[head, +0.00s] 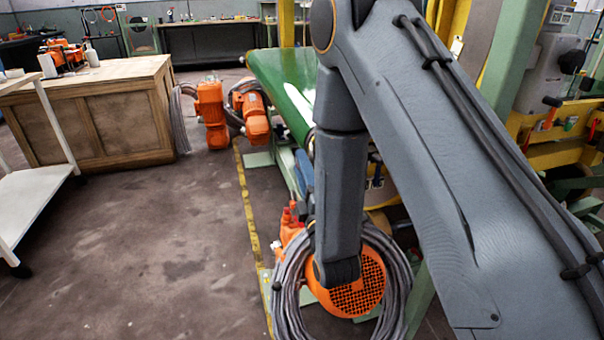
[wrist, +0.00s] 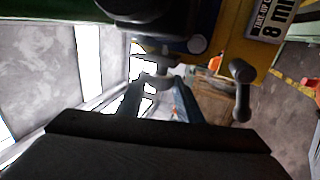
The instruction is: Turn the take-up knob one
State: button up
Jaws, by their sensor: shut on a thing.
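In the wrist view, the grey take-up knob (wrist: 158,80) sits on a short shaft below a dark round housing (wrist: 145,10). My gripper (wrist: 158,92) comes in from below in the picture, with one finger on each side of the knob, and is shut on it. A white label (wrist: 271,17) with partly readable text, "TAKE-UP" and "8 m", is on the yellow panel (wrist: 232,45) at the upper right. In the head view my arm covers this spot, and neither the knob nor my gripper can be made out.
A dark lever handle (wrist: 241,90) hangs right of my gripper in the wrist view. In the head view, a green conveyor belt (head: 275,85) lies behind my arm, and an orange motor with coiled cable (head: 290,295) is below it. The floor (head: 150,240) at left is clear.

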dwell(0.5)
jog(key=o, duration=1)
jog(key=shift+o, duration=0.2)
